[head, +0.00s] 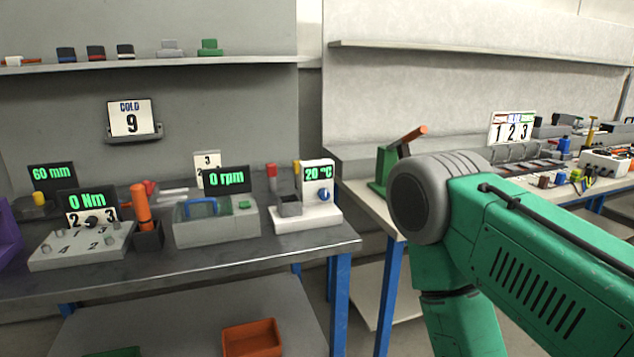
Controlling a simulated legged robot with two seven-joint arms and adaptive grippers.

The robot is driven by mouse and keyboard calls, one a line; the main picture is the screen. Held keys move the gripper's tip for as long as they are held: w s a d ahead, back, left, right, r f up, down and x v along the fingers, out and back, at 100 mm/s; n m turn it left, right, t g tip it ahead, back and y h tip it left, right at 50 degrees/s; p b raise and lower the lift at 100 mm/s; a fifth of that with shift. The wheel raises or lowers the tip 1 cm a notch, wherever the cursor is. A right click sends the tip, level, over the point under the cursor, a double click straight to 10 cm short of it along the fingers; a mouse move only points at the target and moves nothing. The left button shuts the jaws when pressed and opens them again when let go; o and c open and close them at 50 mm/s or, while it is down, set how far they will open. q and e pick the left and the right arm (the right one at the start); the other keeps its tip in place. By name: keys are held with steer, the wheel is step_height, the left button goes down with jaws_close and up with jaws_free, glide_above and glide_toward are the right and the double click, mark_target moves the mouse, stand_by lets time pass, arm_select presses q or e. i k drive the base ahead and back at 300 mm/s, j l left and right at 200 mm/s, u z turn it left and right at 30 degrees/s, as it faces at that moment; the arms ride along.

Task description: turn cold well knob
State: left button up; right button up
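The cold well (308,219) is a small white unit at the right end of the left workbench. Its upright panel shows "20 °C" in green on black. A blue round knob (324,194) sits on the panel's front, below the display. A grey open block (290,205) stands on the unit's base, left of the knob. A green arm of mine, with a grey joint cap, fills the lower right and is apart from the unit in the picture. Neither gripper is in view.
A second bench with a green lever device (386,170) stands right.

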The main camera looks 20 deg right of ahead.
mark_target(324, 195)
steer(key=i+l+z, duration=0.15)
steer(key=z, duration=1.35)
steer(key=i+j+z, duration=0.15)
steer(key=i, duration=0.05)
